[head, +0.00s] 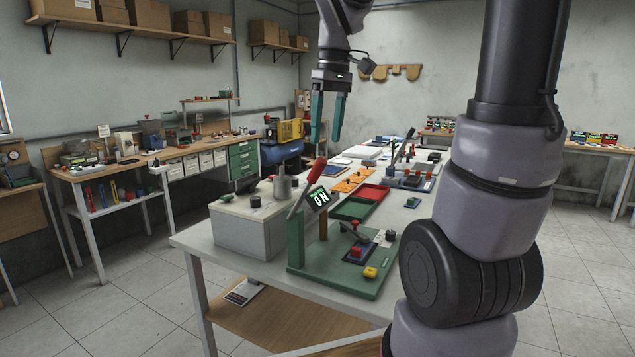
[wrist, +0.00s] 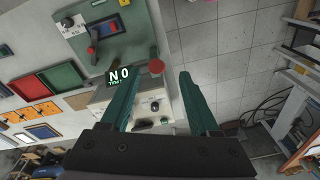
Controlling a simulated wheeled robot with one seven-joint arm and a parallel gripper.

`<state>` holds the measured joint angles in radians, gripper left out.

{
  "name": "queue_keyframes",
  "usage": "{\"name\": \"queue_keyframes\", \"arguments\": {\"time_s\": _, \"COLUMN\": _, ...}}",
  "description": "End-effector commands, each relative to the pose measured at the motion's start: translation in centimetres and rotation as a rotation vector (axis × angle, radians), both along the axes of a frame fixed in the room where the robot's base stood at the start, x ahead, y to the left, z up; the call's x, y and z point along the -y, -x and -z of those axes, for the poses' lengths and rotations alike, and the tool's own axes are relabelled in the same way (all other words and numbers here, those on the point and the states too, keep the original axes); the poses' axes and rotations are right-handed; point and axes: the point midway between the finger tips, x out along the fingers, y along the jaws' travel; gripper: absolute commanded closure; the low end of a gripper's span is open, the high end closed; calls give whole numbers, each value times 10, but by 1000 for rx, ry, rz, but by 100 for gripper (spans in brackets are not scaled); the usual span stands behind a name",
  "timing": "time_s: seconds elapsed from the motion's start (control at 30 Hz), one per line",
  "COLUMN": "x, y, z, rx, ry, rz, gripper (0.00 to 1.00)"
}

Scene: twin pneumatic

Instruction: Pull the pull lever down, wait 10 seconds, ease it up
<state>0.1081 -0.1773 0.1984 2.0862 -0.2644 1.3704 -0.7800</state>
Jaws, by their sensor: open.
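The pull lever (head: 317,169) has a red grip on a pale metal arm that slants up to the right from a green upright bracket (head: 296,242). The bracket stands on a green base board (head: 365,277) at the table's near end. In the wrist view the lever's round red end (wrist: 157,67) shows between my green fingers (wrist: 168,66), nearer the left one. The lever's arm is mostly hidden there.
A grey box (head: 240,232) with knobs stands left of the lever. The board also carries a small red-handled device (head: 357,250) and a yellow button (head: 370,272). Red and green trays (head: 352,208) lie behind. The air above the table around my gripper is clear.

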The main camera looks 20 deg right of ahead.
Motion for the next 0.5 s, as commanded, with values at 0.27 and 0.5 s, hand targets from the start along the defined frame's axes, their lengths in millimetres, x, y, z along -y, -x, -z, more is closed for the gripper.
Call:
{"name": "queue_keyframes", "arguments": {"time_s": 0.27, "x": -5, "y": -25, "z": 14, "rx": -106, "ry": 6, "rz": -182, "gripper": 38}}
{"name": "queue_keyframes", "arguments": {"time_s": 0.5, "x": -7, "y": -23, "z": 44, "rx": -111, "ry": 4, "rz": -186, "gripper": 38}}
